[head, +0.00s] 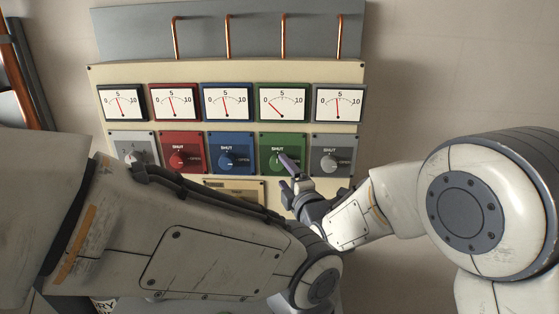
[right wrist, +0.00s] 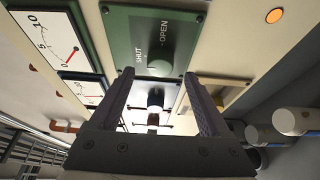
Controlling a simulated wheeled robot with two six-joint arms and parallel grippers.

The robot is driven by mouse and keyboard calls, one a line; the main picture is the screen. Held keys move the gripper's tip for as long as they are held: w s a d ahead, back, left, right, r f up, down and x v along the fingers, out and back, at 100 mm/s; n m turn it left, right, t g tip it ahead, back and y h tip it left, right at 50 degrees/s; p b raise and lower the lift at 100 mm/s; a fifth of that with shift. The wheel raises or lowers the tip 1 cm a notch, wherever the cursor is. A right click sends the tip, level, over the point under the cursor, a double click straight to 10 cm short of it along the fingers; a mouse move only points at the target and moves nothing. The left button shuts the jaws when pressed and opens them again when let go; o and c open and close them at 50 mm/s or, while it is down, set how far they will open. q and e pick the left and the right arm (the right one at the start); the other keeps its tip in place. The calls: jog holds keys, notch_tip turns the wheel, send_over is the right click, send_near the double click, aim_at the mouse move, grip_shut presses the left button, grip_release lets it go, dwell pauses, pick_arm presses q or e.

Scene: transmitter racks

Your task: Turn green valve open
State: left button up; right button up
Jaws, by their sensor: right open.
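The green valve plate (head: 292,143) is the fourth in a row of five on the cream panel. Its round knob sits below the word SHUT, with OPEN to its right, and is partly hidden by my gripper. My right gripper (head: 289,165) is at the knob from the lower right. In the right wrist view the two fingers (right wrist: 163,80) are apart, and the green valve's knob (right wrist: 160,67) shows just beyond and between their tips. Contact cannot be made out. The gauge above the green valve (head: 282,103) has its needle toward the low end.
Red (head: 178,153), blue (head: 230,154) and grey (head: 336,156) valve plates flank the green one, close by. A light grey valve plate (head: 125,142) is at the far left. My left arm crosses the foreground below the panel. The wall right of the panel is clear.

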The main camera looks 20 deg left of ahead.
aim_at(278, 166)
jog(key=shift+p+x, duration=0.65)
jog(key=shift+x, duration=1.2)
